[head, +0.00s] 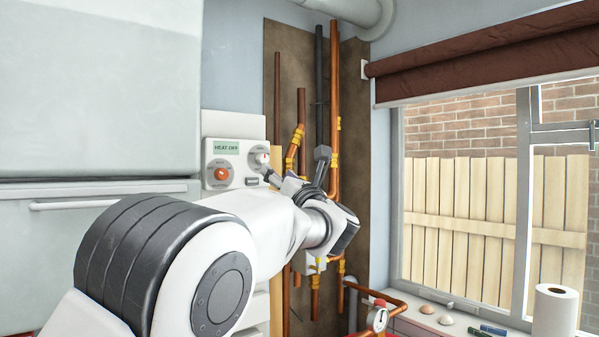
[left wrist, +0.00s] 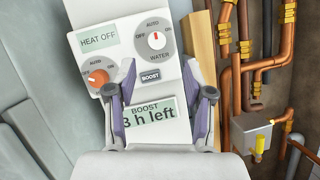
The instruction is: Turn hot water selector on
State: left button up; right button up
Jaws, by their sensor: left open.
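The control panel (head: 212,150) is white and mounted on the wall; it also fills the middle of the left wrist view (left wrist: 112,16). The hot water selector (left wrist: 157,41) is a white round dial labelled WATER, with a red mark pointing up toward AUTO. It is partly visible in the head view (head: 261,156). My left gripper (head: 295,168) is open and empty in front of the panel. In the left wrist view its fingers (left wrist: 160,68) spread on both sides of the panel's lower part, with the water dial beyond their tips. My right gripper is not in view.
An orange heat dial (left wrist: 98,77) sits left of the BOOST button (left wrist: 150,75). Displays read HEAT OFF (left wrist: 98,41) and BOOST 3 h left (left wrist: 148,114). Copper pipes (head: 335,100) run right of the panel. A paper roll (head: 555,310) stands by the window.

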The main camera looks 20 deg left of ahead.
aim_at(265, 161)
pick_arm(q)
jog(key=a+r+p, duration=0.1)
jog(key=w+r+p, duration=0.1)
jog(key=a+r+p, duration=0.1)
jog(key=shift+w+a+p, duration=0.25)
jog(key=shift+a+p, duration=0.1)
jog(key=w+a+p, duration=0.1)
jog(key=w+a, duration=0.1)
jog(key=a, duration=0.1)
jog(key=shift+w+p, duration=0.3)
jog(key=shift+p, duration=0.1)
jog(key=shift+f, duration=0.1)
jog(key=shift+s+d, duration=0.15)
jog(key=shift+d, duration=0.05)
jog(key=shift+c, duration=1)
jog(key=shift+s+d, duration=0.1)
grip_shut()
